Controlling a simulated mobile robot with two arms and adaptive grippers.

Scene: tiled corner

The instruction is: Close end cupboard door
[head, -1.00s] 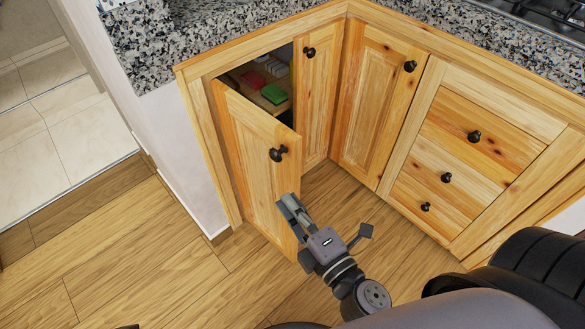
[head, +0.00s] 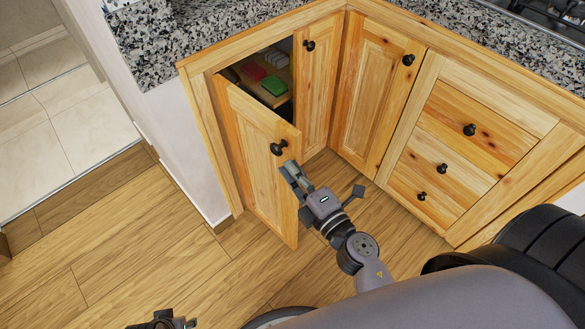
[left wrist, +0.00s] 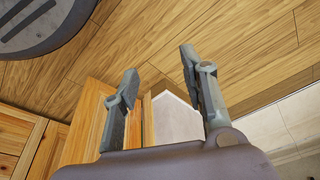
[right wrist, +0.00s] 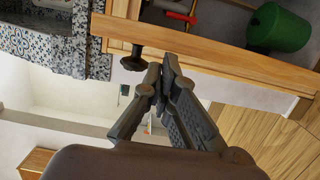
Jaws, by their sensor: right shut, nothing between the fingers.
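The end cupboard door (head: 262,172) is a light wood panel with a black knob (head: 279,148). It stands ajar, with its free edge to the right and swung out from the frame. My right gripper (head: 288,172) is shut and empty, just below the knob by the free edge; I cannot tell whether it touches the door. In the right wrist view the shut fingertips (right wrist: 165,68) are close to the door's edge and the knob (right wrist: 133,61). My left gripper (head: 168,322) is low over the floor, with its fingers (left wrist: 160,70) open and empty.
Inside the cupboard, a green item (head: 273,85) and several others lie on a shelf. A neighbouring cupboard door (head: 372,95) and drawers (head: 455,145) are shut. A granite worktop (head: 215,25) runs above. The wooden floor (head: 130,240) left of the door is clear.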

